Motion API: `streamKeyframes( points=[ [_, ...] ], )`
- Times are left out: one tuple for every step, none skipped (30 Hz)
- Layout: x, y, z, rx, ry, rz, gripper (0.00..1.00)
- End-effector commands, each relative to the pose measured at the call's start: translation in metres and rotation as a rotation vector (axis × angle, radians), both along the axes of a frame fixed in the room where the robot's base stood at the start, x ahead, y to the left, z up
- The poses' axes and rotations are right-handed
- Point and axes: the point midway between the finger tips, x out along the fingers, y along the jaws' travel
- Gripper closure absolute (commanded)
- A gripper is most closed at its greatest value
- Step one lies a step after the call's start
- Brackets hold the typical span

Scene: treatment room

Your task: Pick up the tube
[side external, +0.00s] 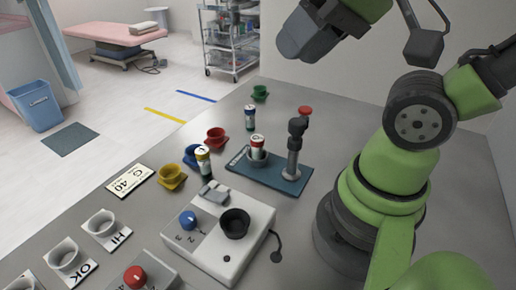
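Three small capped tubes with pale labels stand in view, and I cannot tell which one the task means. One tube with a dark cap (250,117) stands upright on the grey table at the back. One tube with red on it (257,146) stands in a grey holder on a blue plate. One tube with a yellow band (204,161) stands close to the blue and yellow cups; whether it touches them is unclear. My arm rises at the right, and none of the tubes is held. The fingers of my gripper do not show.
A dark post stands on the blue plate (294,185). A red cup (215,138), blue cup (191,155), yellow cup (172,177) and green cup (260,93) stand around. A white device (205,255) with a black bowl (235,222) is in front. Labelled white cups are at left.

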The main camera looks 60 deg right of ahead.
Motion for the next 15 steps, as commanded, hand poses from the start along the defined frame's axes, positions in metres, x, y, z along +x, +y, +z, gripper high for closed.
streamKeyframes(
  points=[
    [0.0, 0.0, 0.0, 0.0, 0.0, 0.0, 0.59],
    [0.0, 0.0, 0.0, 0.0, 0.0, 0.0, 0.52],
    [0.0, 0.0, 0.0, 0.0, 0.0, 0.0, 0.43],
    [0.0, 0.0, 0.0, 0.0, 0.0, 0.0, 0.36],
    [0.0, 0.0, 0.0, 0.0, 0.0, 0.0, 0.36],
    [0.0, 0.0, 0.0, 0.0, 0.0, 0.0, 0.36],
    [0.0, 0.0, 0.0, 0.0, 0.0, 0.0, 0.36],
    [0.0, 0.0, 0.0, 0.0, 0.0, 0.0, 0.36],
    [0.0, 0.0, 0.0, 0.0, 0.0, 0.0, 0.36],
    [0.0, 0.0, 0.0, 0.0, 0.0, 0.0, 0.36],
    [0.0, 0.0, 0.0, 0.0, 0.0, 0.0, 0.36],
    [0.0005, -0.0002, -0.0001, -0.001, 0.002, -0.001, 0.36],
    [0.0015, -0.0006, -0.0003, -0.002, 0.006, -0.003, 0.36],
    [0.0032, -0.0013, -0.0007, -0.004, 0.012, -0.007, 0.36],
    [0.0067, -0.0028, -0.0016, -0.007, 0.027, -0.013, 0.36]
  ],
)
